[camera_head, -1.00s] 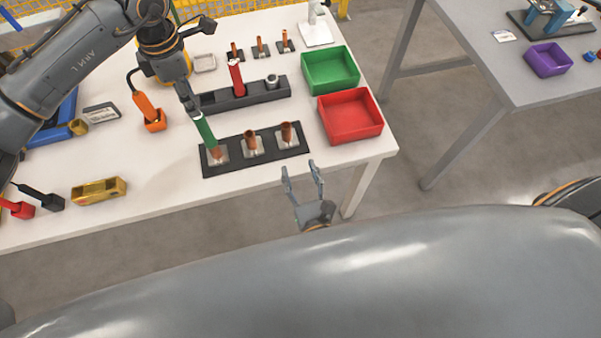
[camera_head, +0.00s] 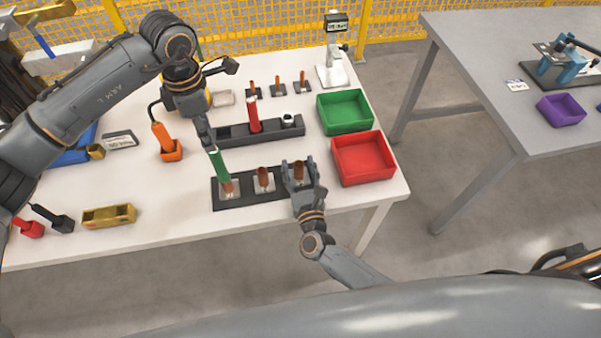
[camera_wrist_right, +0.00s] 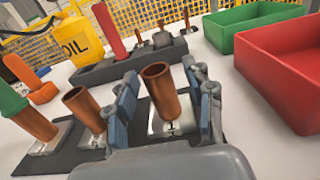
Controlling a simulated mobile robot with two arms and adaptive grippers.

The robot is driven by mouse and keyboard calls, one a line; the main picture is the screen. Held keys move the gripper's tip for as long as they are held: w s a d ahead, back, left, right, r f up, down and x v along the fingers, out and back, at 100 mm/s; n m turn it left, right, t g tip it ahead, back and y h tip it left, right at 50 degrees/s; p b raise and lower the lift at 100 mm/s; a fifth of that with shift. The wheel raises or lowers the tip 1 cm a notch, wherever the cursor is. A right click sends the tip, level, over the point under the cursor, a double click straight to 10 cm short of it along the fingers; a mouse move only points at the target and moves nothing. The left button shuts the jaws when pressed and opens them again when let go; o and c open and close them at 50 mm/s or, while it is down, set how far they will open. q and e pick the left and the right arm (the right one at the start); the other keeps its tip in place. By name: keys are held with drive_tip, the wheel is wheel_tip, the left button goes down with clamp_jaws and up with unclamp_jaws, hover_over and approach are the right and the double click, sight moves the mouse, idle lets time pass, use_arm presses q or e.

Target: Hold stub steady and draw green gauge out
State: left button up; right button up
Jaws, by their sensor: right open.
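The green gauge (camera_head: 218,162) stands in the leftmost copper stub (camera_head: 228,187) on a dark plate with three stubs. It also shows at the left edge of the right wrist view (camera_wrist_right: 11,100). My left gripper (camera_head: 210,146) is at the gauge's top end and looks shut on it; its fingertips are small in view. My right gripper (camera_head: 299,166) is open, with its fingers on either side of the rightmost stub (camera_wrist_right: 160,95), apart from it as far as I can tell. The middle stub (camera_head: 263,178) stands free between them.
Behind the plate is a dark rack (camera_head: 230,132) with a red gauge (camera_head: 253,115). A red bin (camera_head: 363,180) and a green bin (camera_head: 345,126) stand right. An orange-handled tool (camera_head: 161,137) stands left. The table's front edge is near my right arm.

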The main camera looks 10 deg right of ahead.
sight(219, 164)
clamp_jaws()
use_arm(q)
drive_tip(key=shift+o, duration=1.4)
drive_tip(key=n, duration=0.5)
drive_tip(key=shift+a, duration=0.1)
drive_tip(key=n, duration=0.6)
drive_tip(key=shift+a+n, duration=0.1)
drive_tip(key=shift+n, duration=0.2)
wheel_tip(219, 164, down, 6)
drive_tip(key=shift+r, duration=0.1)
drive_tip(key=shift+d+f, duration=0.2)
drive_tip(key=shift+f, duration=2.85)
